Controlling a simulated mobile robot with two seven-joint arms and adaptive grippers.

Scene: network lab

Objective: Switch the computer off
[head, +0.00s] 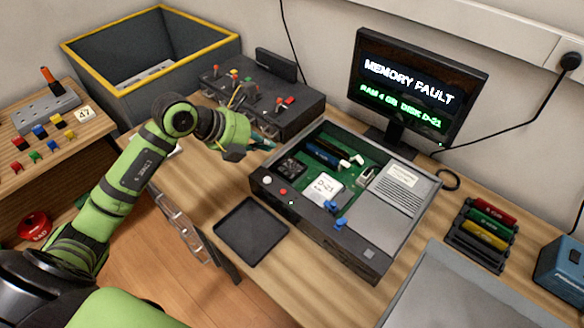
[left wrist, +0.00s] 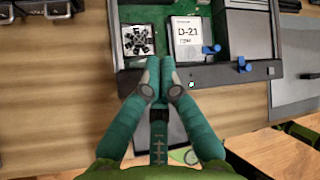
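The computer is an open dark case (head: 318,222) on the bench, with a green board, a fan, a disk labelled D-21 (head: 325,188) and a grey drive block inside. A white button (head: 267,180) and a red button (head: 283,191) sit on its front, with a small lit green light (head: 291,203) beside them. The monitor (head: 420,85) is on and reads MEMORY FAULT. My left gripper (head: 268,143) is near the case's left corner. In the left wrist view its teal fingertips (left wrist: 160,68) are together, empty, over the front edge; the buttons are hidden there. My right gripper is not in view.
A flat black tray (head: 251,231) lies before the case. A dark box with coloured knobs (head: 262,100) stands behind left, near a yellow-rimmed bin (head: 150,60). A rack of coloured modules (head: 482,232) and a grey mat (head: 455,290) lie to the right.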

